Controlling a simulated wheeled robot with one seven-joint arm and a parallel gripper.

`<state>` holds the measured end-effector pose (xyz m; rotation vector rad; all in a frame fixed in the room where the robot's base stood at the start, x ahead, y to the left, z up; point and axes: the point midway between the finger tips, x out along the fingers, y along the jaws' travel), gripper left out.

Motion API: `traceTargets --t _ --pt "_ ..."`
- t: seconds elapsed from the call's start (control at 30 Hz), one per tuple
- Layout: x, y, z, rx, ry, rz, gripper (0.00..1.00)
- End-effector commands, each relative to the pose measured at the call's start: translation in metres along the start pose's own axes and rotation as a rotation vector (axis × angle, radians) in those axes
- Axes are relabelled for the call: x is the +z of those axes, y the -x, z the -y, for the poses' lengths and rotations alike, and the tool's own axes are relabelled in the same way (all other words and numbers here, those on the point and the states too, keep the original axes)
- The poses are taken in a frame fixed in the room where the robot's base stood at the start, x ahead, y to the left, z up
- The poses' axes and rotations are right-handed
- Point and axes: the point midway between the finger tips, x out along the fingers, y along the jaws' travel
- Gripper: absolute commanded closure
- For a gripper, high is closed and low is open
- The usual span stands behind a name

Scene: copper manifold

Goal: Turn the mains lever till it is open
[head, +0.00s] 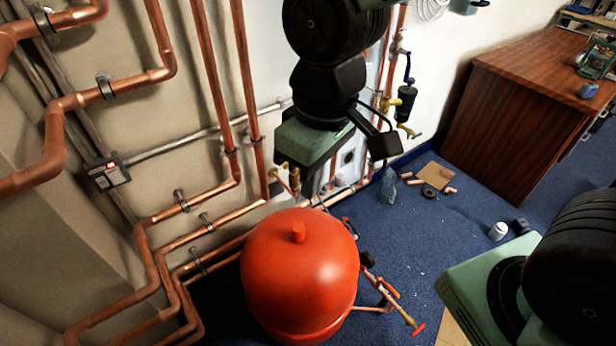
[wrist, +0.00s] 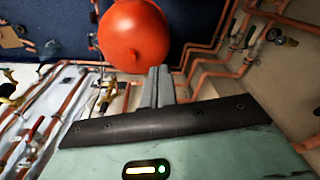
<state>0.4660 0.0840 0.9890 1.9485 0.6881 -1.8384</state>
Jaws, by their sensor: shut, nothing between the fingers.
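My gripper (wrist: 160,72) is shut and empty in the wrist view, its two grey fingers together and pointing towards the red tank. In the head view its green body hangs in front of the pipe wall, and I cannot make out its fingertips. I cannot tell which handle is the mains lever. Candidates in the head view are a red-ended handle (head: 418,329) low beside the tank, a dark lever (head: 408,66) on the wall, and a brass valve (head: 293,174) just below my gripper. A red handle (wrist: 33,130) shows at left in the wrist view, apart from my fingers.
The red tank (head: 299,262) stands in front of the wall, below my gripper. Copper pipes (head: 215,85) run along the left wall. Cardboard (head: 436,175), pipe pieces and a white can (head: 498,231) lie on the blue floor. A wooden cabinet (head: 520,110) stands at right.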

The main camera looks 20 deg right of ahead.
Motion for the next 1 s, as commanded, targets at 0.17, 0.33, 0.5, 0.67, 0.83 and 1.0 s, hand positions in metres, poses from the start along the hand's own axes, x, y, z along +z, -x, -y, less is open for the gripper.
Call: traceTargets --t 0.17,0.33,0.5,0.67,0.83,1.0 --pt "-0.084 -0.077 -0.069 -0.006 -0.080 -0.062 1.00" --pt "-0.144 -0.138 -0.158 0.015 -0.159 -0.122 1.00" --pt "-0.180 -0.203 -0.261 0.055 -0.242 -0.173 1.00" --pt "-0.190 -0.245 -0.339 0.095 -0.301 -0.204 1.00" --pt "-0.191 -0.263 -0.377 0.119 -0.327 -0.217 1.00" --pt "-0.193 -0.274 -0.383 0.123 -0.329 -0.219 1.00"
